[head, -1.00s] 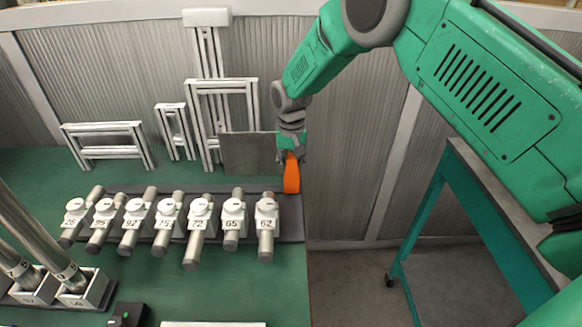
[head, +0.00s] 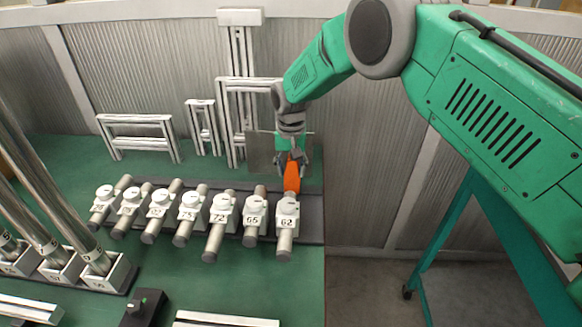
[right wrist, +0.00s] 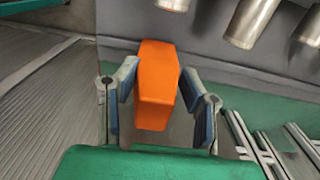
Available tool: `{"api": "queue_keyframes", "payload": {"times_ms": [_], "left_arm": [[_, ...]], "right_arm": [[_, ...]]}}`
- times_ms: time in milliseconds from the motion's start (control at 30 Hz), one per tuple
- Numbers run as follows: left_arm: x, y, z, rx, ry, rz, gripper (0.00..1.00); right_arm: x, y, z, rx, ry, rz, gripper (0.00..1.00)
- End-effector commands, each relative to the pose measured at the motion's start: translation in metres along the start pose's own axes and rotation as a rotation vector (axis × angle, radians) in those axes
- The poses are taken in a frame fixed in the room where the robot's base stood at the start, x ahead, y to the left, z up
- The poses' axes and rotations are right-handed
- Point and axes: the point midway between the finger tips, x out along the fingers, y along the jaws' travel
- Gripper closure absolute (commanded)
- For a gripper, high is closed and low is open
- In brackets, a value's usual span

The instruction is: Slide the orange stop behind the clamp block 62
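The orange stop (head: 292,178) is a tapered block over the dark rail, right behind the white clamp block labelled 62 (head: 287,212) in the head view. My right gripper (head: 291,160) reaches down from above and behind. A pale round bar end shows just beyond the stop. I cannot tell whether the stop touches the block or rests on the rail. My left gripper is not in view.
Several numbered clamp blocks with steel bars, such as 65 (head: 255,211), stand left of 62 along the dark rail (head: 312,215). A grey plate (head: 262,152) and white frames (head: 138,135) stand behind. Tubes in white sockets (head: 102,272) stand at left. The bench ends at right.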

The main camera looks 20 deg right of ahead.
Motion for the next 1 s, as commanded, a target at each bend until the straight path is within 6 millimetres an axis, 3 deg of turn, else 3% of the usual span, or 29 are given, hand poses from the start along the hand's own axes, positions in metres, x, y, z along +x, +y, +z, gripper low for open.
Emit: {"api": "queue_keyframes", "payload": {"times_ms": [267, 700, 1000], "left_arm": [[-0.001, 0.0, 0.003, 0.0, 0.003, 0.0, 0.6], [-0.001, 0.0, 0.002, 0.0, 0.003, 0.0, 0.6], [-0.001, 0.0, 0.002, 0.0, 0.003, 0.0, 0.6]], "right_arm": [[-0.012, 0.0, -0.004, 0.001, 0.008, -0.001, 0.64], [-0.099, -0.002, -0.001, 0.0, 0.007, -0.001, 0.64], [-0.121, -0.002, 0.001, 0.0, 0.004, 0.0, 0.64]]}}
